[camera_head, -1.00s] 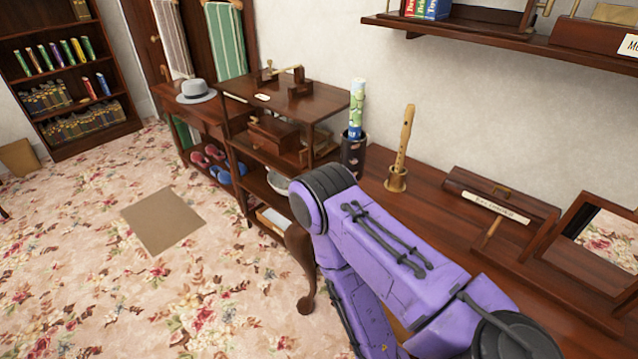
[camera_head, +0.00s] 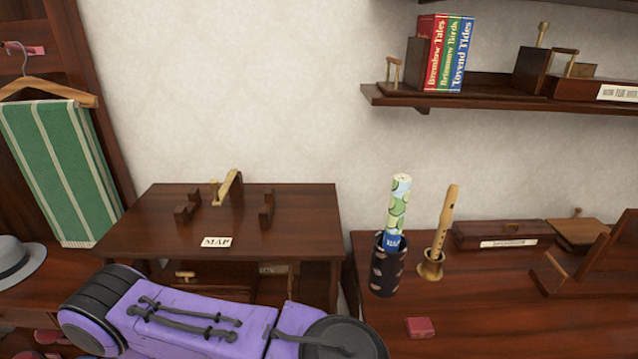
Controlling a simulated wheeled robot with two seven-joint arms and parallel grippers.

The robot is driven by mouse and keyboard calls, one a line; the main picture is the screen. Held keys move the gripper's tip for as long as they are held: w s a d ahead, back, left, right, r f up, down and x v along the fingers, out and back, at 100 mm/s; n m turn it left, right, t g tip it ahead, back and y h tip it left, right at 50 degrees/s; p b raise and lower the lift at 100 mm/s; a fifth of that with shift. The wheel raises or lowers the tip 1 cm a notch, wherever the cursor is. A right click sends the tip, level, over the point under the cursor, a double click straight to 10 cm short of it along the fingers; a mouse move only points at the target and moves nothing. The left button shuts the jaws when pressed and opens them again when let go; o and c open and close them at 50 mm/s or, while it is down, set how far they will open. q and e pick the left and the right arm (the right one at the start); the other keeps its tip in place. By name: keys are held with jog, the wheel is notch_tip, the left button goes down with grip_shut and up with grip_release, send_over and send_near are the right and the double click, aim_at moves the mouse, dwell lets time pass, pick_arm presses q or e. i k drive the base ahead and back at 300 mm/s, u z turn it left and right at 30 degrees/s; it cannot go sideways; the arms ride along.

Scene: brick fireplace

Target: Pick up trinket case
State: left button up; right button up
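I cannot tell for certain which thing is the trinket case. A long dark wooden box (camera_head: 503,235) with a pale label lies at the back of the right desk; its label is too small to read. A small red box (camera_head: 421,327) lies on the same desk nearer the front. Another wooden case-like piece (camera_head: 578,233) stands right of the long box. A purple arm link of mine crosses the lower left. Neither gripper is in view.
A patterned dark holder (camera_head: 388,266) with a rolled map (camera_head: 398,215) and a recorder (camera_head: 447,222) on a stand are on the desk (camera_head: 470,300). The left shelf unit (camera_head: 300,218) has a MAP label (camera_head: 216,242). A wall shelf (camera_head: 490,95) holds books (camera_head: 449,55).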

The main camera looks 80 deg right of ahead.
aim_at(421, 327)
jog(key=i, duration=0.65)
jog(key=z, duration=3.1)
